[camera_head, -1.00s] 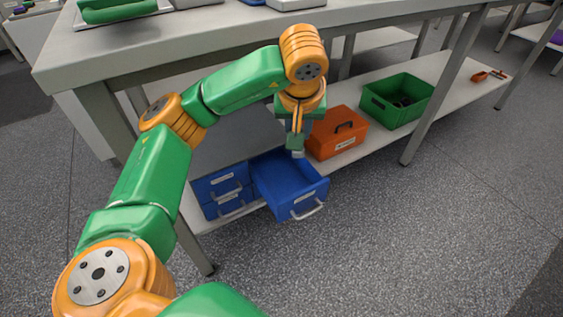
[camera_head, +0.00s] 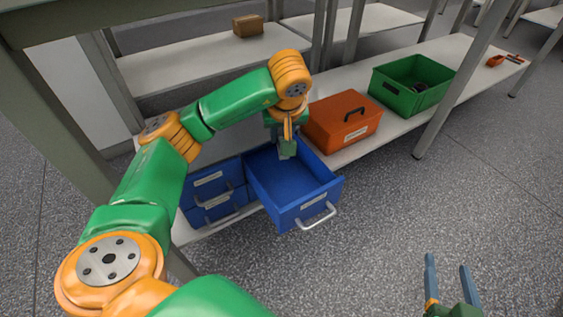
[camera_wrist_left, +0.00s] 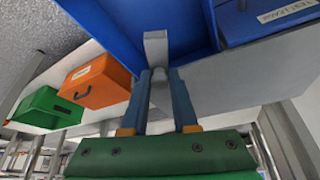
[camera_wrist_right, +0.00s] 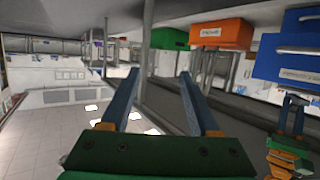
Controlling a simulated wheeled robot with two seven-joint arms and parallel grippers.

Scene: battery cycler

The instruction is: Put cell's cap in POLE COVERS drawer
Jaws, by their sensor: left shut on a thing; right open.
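A blue drawer (camera_head: 292,180) stands pulled out on the low shelf, its inside looking empty where I see it; the label on its front is too small to read. My left gripper (camera_head: 287,155) points down over the back part of this drawer. In the left wrist view the left gripper (camera_wrist_left: 163,75) is shut on a small grey piece, the cell's cap (camera_wrist_left: 155,45), in front of the blue drawer. From the head this cap is hardly visible. My right gripper (camera_head: 447,262) is open and empty over the floor at the lower right; it also shows in the right wrist view (camera_wrist_right: 160,72).
Shut blue drawers (camera_head: 213,195) sit left of the open one. An orange box (camera_head: 342,122) stands close on its right, then a green bin (camera_head: 412,85). A table leg (camera_head: 455,85) rises beyond. The floor (camera_head: 380,230) in front is clear.

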